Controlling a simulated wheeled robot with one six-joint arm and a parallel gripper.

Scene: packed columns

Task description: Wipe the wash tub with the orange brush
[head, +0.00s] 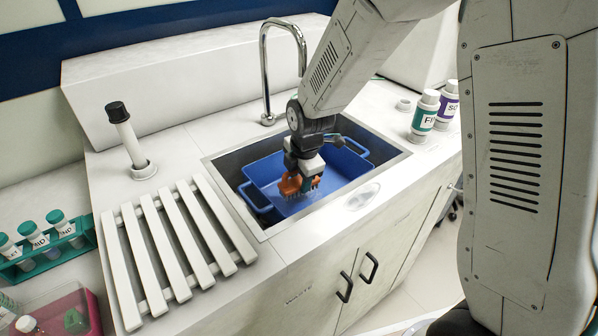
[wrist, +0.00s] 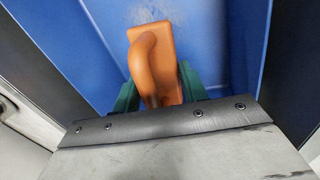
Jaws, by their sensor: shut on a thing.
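The wash tub (head: 262,172) is blue with handles at its ends and sits inside the sink basin. It fills much of the wrist view (wrist: 215,30), where a pale smudge shows on its surface above the brush. The orange brush (head: 289,184) is in my gripper (head: 303,176), over the tub's near left part. In the wrist view the brush's orange back and looped handle (wrist: 152,62) sit between the green fingers of my gripper (wrist: 155,95). Its bristles point down in the head view; whether they touch the tub floor I cannot tell.
A chrome faucet (head: 283,70) arches behind the sink. A white slatted rack (head: 180,245) lies left of it. Two labelled bottles (head: 424,115) stand on the counter to the right. A black-capped white cylinder (head: 126,135) stands at the back left.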

